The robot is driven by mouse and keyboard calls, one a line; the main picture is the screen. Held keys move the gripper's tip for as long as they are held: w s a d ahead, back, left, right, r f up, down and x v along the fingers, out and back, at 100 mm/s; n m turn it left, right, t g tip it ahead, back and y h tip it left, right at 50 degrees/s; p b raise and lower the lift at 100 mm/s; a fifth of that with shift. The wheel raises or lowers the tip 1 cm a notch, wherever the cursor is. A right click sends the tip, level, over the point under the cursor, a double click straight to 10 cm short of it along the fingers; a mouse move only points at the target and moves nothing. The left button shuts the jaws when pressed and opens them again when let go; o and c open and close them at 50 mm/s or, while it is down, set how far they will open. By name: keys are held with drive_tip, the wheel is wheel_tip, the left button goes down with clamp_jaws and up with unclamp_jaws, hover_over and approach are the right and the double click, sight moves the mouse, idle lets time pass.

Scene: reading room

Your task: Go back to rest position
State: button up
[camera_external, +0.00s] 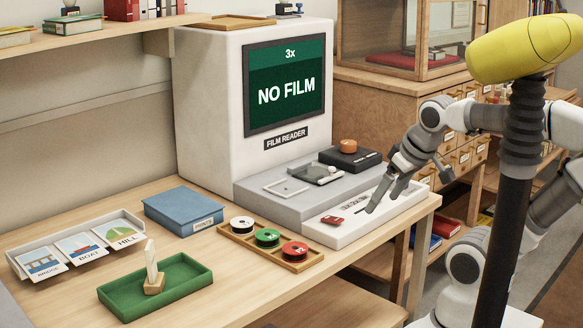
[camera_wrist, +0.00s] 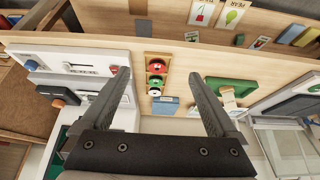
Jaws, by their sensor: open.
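My gripper (camera_external: 382,198) is in front of the film reader (camera_external: 212,100), over the right part of the white control panel (camera_external: 405,203) at its base. Its fingers point down and to the left, apart with nothing visible between them. I cannot tell whether the tips touch the panel. In the wrist view my gripper (camera_wrist: 157,79) shows two spread fingers, with the reel tray seen between them. The film reader's screen (camera_external: 286,82) reads "3x" and "NO FILM".
A reel tray (camera_external: 229,233) holds white, green and red reels. A blue box (camera_external: 184,210), a green tray (camera_external: 190,287) with an upright white card, and a picture-card tray (camera_external: 28,272) stand on the desk. A wooden cabinet (camera_external: 385,100) is behind my arm.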

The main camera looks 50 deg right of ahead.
wheel_tip(320, 180, up, 15)
drive_tip(key=p, duration=1.4)
drive_tip(key=shift+f, duration=0.1)
